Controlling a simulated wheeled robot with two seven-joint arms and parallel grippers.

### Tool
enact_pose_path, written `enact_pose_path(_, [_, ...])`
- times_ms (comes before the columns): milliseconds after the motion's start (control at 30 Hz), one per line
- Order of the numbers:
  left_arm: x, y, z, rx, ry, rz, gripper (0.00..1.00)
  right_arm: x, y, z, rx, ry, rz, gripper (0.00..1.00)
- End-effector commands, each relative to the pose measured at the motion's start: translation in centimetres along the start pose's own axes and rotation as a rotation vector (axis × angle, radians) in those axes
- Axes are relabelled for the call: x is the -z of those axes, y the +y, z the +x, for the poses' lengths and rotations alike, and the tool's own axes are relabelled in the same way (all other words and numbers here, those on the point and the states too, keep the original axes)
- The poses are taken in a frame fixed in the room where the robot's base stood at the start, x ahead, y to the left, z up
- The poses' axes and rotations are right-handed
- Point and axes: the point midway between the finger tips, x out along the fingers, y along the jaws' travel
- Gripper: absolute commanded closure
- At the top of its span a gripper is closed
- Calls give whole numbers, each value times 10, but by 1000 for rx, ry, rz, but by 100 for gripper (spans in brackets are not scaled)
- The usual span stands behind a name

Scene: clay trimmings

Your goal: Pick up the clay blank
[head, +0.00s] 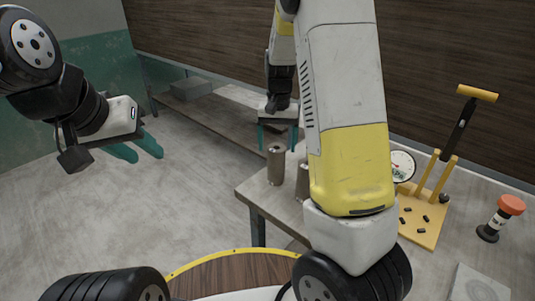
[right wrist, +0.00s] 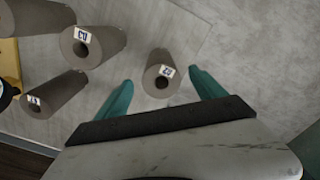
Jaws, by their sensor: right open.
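Several grey-brown clay cylinders with a hole in the end and small white labels stand on the grey table. In the right wrist view one cylinder (right wrist: 160,75) lies between the fingertips, slightly beyond them; others are a cylinder (right wrist: 88,46) and another cylinder (right wrist: 52,94) to the left. The label writing is too small to read surely. In the head view a cylinder (head: 276,166) stands just below my right gripper (head: 278,143), and a second cylinder (head: 303,183) is partly hidden by my arm. My right gripper (right wrist: 160,88) is open and empty. My left gripper (head: 142,154) hangs empty at left, its teal fingers apart.
The grey table (head: 252,191) also bears a yellow stand (head: 424,222), a dial gauge (head: 402,166), an orange-topped tool (head: 510,206) and a pale box (head: 478,284) at right. A low shelf (head: 210,113) runs along the back wall. The floor at left is clear.

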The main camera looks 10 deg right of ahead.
Motion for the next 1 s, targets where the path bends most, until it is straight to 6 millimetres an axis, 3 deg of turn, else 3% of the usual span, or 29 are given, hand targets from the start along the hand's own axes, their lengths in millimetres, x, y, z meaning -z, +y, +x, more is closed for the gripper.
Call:
enact_pose_path(600, [0, 0, 0, 0, 0, 0, 64, 6, 0, 75, -12, -5, 2, 21])
enact_pose_path(933, [0, 0, 0, 0, 0, 0, 64, 6, -1, 82, -10, -2, 1, 21])
enact_pose_path(1000, [0, 0, 0, 0, 0, 0, 64, 6, -1, 82, -10, -2, 1, 34])
